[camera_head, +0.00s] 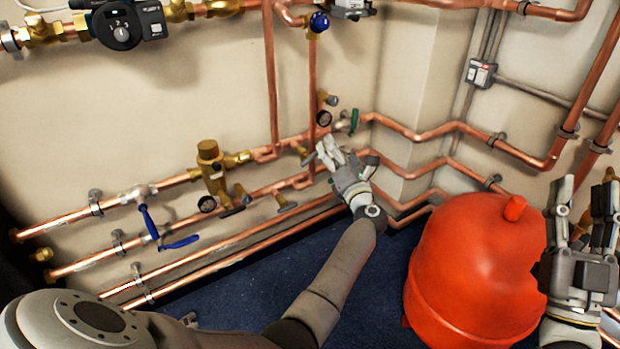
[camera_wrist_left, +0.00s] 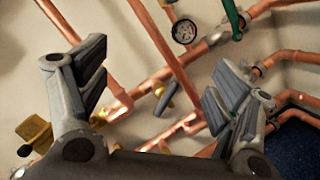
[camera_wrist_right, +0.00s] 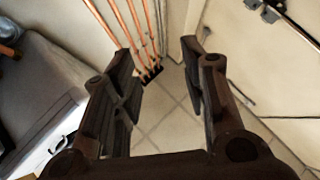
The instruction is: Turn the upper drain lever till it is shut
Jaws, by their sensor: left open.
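The upper drain lever looks to be the green lever (camera_head: 354,121) on the upper copper pipe near the wall corner. It stands roughly upright, at an angle across the pipe. It also shows at the top of the left wrist view (camera_wrist_left: 233,16), partly cut off. My left gripper (camera_head: 346,153) is open and empty, just below the green lever and apart from it. In the left wrist view its fingers (camera_wrist_left: 163,58) are spread, with pipes behind them.
A dark gauge (camera_head: 324,118) sits left of the green lever. Blue levers (camera_head: 149,222) are on the left pipes. A red tank (camera_head: 475,265) stands right of my left arm. Blue floor (camera_head: 235,275) is below the pipes.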

